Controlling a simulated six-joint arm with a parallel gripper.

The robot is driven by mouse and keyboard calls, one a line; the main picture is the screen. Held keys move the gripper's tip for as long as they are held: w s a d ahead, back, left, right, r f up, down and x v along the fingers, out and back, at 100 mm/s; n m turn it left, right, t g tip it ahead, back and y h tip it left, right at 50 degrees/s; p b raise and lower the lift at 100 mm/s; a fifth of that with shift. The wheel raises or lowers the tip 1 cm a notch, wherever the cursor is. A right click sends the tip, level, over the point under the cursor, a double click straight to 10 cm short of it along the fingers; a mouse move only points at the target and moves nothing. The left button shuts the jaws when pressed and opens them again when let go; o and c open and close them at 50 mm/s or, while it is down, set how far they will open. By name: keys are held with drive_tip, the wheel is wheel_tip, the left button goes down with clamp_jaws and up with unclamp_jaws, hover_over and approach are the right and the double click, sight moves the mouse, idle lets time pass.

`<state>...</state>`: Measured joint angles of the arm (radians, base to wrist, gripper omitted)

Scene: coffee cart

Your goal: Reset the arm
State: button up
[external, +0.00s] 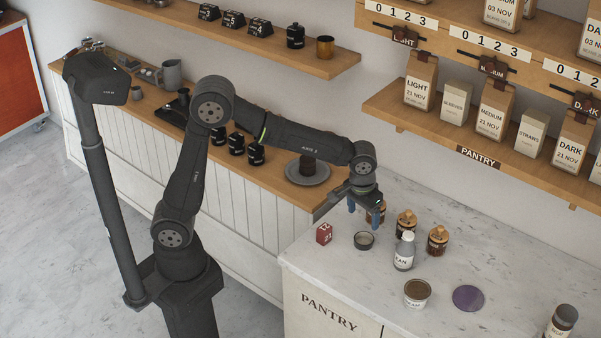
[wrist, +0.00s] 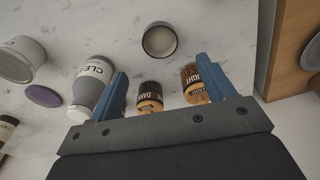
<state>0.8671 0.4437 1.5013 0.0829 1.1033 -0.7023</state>
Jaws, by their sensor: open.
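My gripper (external: 365,211) is at the end of my outstretched arm, above the left part of the white marble pantry counter (external: 340,270). Its two blue fingers are apart with nothing held between them; they also show in the wrist view (wrist: 161,74). In the wrist view a jar labelled DARK (wrist: 149,97) shows between the fingers, and a jar labelled LIGHT (wrist: 193,83) shows near the right finger. In the external view one jar is partly hidden behind the gripper. Whether the fingers touch any jar is not clear.
A bag-filled shelf (external: 385,110) is behind. The front right counter has free room.

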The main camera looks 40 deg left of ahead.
sight(364, 243)
drive_tip(key=f, duration=0.6)
drive_tip(key=w+f, duration=0.1)
drive_tip(key=f, duration=0.2)
drive_tip(key=shift+d+f, duration=0.15)
drive_tip(key=shift+f, duration=0.15)
wheel_tip(364, 243, up, 3)
drive_tip(key=shift+f, duration=0.15)
drive_tip(key=shift+r, duration=0.6)
drive_tip(key=shift+f, duration=0.1)
